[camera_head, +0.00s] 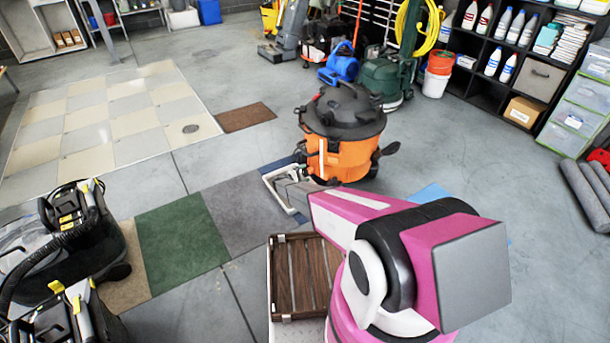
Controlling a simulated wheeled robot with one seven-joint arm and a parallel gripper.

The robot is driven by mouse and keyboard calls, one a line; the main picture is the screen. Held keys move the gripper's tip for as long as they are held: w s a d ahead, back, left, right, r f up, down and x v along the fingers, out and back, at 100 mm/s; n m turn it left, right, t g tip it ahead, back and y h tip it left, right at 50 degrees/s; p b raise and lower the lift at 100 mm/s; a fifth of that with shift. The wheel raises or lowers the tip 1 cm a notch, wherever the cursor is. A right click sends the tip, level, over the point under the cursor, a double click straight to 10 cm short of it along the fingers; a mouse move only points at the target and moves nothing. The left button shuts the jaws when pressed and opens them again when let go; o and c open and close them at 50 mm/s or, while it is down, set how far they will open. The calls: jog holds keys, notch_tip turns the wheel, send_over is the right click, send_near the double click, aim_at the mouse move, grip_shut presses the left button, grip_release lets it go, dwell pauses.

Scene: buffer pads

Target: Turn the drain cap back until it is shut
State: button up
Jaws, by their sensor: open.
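The orange drum vacuum (347,158) with a black lid stands upright on the floor, past my arm. A black part (389,149) sticks out low on its right side; I cannot tell whether it is the drain cap. No other cap can be made out, and the drum's lower front is partly behind my arm. My gripper (276,184) is at the end of my pink arm, low in front and to the left of the drum. Its pale jaws look open and empty, and it appears apart from the drum.
Two black-and-yellow machines (78,235) stand at the lower left. Floor pads, green (181,247) and grey (238,212), lie left of my arm. A brown slatted rack (302,277) is below my arm. Shelves (515,60) line the back right. The floor right of the drum is mostly clear.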

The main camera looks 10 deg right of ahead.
jog(key=v, duration=1)
jog(key=shift+s+a, duration=0.15)
jog(key=s+d+r+m+g+y, duration=0.35)
jog(key=s+d+r, duration=0.35)
jog(key=s+r, duration=0.3)
jog(key=s+d+r+m+g+y, duration=0.2)
jog(key=s+d+r+g, duration=0.2)
jog(key=s+d+r, duration=0.6)
jog(key=s+a+r+m+y, duration=0.2)
jog(key=s+r+y, duration=0.8)
jog(key=s+r, duration=1.5)
jog(key=m, duration=0.2)
jog(key=shift+a+m+y, duration=0.25)
jog(key=shift+m+y, duration=0.1)
